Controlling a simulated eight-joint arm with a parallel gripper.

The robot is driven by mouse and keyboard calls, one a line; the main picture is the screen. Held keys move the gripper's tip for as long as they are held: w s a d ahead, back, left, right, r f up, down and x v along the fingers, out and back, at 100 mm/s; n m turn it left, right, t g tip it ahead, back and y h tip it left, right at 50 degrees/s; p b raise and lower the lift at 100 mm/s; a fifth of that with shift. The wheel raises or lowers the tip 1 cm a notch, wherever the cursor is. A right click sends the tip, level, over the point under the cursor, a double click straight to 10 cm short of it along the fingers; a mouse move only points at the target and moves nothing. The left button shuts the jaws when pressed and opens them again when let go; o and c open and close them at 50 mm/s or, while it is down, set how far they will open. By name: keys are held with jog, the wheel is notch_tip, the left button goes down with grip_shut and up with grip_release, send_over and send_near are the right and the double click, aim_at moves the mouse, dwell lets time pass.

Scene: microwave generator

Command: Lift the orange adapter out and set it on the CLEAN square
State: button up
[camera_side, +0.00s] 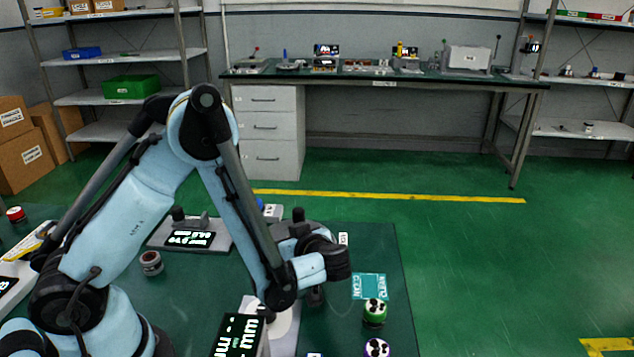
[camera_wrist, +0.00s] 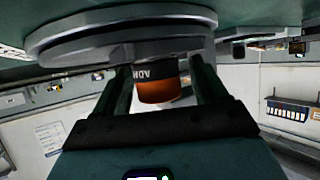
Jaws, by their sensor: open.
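The orange adapter (camera_wrist: 157,90) shows in the wrist view, with a black band lettered "ADM", against a round grey flange (camera_wrist: 120,35). My gripper (camera_wrist: 158,70) is open, with one dark finger on each side of the adapter. Small gaps seem to show between fingers and adapter; contact is hard to judge. In the side view my gripper (camera_side: 318,290) is low over the bench, and the adapter cannot be made out there. The CLEAN square (camera_side: 369,287) is a teal patch on the bench, right of my gripper, with nothing on it.
A green-topped part (camera_side: 375,312) stands just in front of the CLEAN square, and a purple-topped part (camera_side: 376,347) stands nearer the camera. A display box (camera_side: 240,335) is at the front. A grey device with a display (camera_side: 185,238) and a small round part (camera_side: 151,263) lie left.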

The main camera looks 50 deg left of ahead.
jog(key=shift+a, duration=0.1)
jog(key=shift+c, duration=0.3)
jog(key=c, duration=1.1)
jog(key=shift+r, duration=0.1)
jog(key=shift+r, duration=0.45)
jog(key=d, duration=0.4)
jog(key=shift+s, duration=0.35)
jog(key=d+r+m+t+h, duration=0.1)
jog(key=r+m+t+h, duration=0.1)
jog(key=r, duration=0.4)
jog(key=w+r+m+t+h, duration=0.1)
jog(key=r+m+t+h, duration=0.1)
jog(key=r+m+t, duration=0.1)
jog(key=d+r+m+t+h, duration=0.1)
jog(key=r+m+t+h, duration=0.1)
jog(key=r, duration=0.6)
jog(key=shift+w+d+r+m+t, duration=0.15)
jog(key=shift+m+t, duration=0.25)
jog(key=shift+m, duration=0.3)
jog(key=shift+w+d+r+m+t, duration=0.15)
jog(key=shift+m+t, duration=0.25)
jog(key=shift+m, duration=0.3)
